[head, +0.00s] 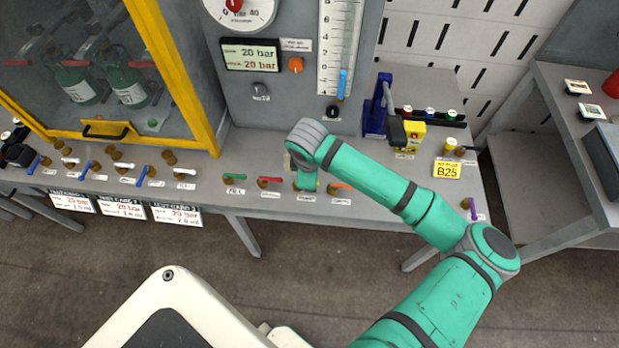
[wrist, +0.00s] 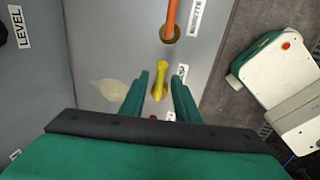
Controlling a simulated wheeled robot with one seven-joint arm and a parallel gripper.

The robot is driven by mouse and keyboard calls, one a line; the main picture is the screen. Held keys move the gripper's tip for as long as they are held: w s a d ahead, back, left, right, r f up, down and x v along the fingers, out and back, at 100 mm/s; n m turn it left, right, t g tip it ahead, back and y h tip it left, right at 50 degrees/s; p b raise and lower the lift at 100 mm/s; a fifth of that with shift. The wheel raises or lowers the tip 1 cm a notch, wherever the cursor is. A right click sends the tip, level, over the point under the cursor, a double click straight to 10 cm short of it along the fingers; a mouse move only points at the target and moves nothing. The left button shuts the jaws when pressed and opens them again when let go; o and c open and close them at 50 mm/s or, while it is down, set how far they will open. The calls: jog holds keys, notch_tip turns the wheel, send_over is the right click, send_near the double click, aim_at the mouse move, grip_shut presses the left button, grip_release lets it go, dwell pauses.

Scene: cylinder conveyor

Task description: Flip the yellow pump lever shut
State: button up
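The yellow pump lever (wrist: 160,87) shows in the wrist view, standing out from a brass-coloured valve on the grey bench. My gripper (wrist: 165,75) is open, with one green finger on each side of the lever. I cannot tell whether either finger touches it. In the head view my gripper (head: 306,181) points down at the bench front, above the pump label (head: 306,198). There my gripper and wrist mostly hide the yellow lever.
An orange lever (head: 341,185) is close on the right and also shows in the wrist view (wrist: 171,18). A red lever (head: 270,181) and a green lever (head: 234,177) are on the left. The grey gauge panel (head: 275,100) rises behind.

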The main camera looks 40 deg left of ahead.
notch_tip(320, 180, up, 10)
jog(key=s+d, duration=0.1)
jog(key=shift+s+r, duration=0.25)
jog(key=shift+s, duration=0.15)
dwell(0.4)
